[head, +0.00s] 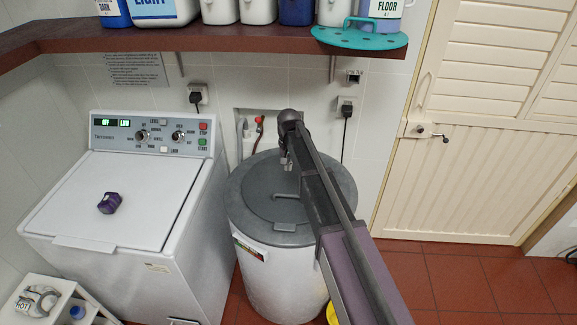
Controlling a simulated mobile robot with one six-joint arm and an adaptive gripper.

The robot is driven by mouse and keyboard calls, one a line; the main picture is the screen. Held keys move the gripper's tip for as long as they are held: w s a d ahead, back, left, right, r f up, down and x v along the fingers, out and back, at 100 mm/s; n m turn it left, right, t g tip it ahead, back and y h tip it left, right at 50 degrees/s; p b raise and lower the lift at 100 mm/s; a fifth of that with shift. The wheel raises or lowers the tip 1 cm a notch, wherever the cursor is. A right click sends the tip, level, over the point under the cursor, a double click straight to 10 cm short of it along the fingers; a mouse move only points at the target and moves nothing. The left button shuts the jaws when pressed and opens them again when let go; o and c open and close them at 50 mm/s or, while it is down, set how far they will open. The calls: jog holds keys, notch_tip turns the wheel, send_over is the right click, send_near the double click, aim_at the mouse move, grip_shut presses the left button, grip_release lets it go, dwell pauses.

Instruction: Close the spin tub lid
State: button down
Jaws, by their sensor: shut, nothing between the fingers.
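The spin tub (280,275) is a white drum with a grey top, standing right of the washing machine. Its round grey lid (262,203) appears to lie flat on the top, with a handle (287,196) on it and a small tab at the front rim. My arm crosses over the right part of the lid and hides some of it. My gripper (286,163) hangs at the arm's far end, over the back part of the lid, small and partly hidden. It is shut and holds nothing. Whether it touches the lid cannot be told.
A white washing machine (120,205) with a purple object (109,203) on top stands at left. A brown shelf (180,37) with bottles and a teal tray (358,38) overhangs the back.

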jog(key=shift+f+b, duration=1.65)
jog(key=shift+f, duration=0.25)
jog(key=shift+s, duration=0.1)
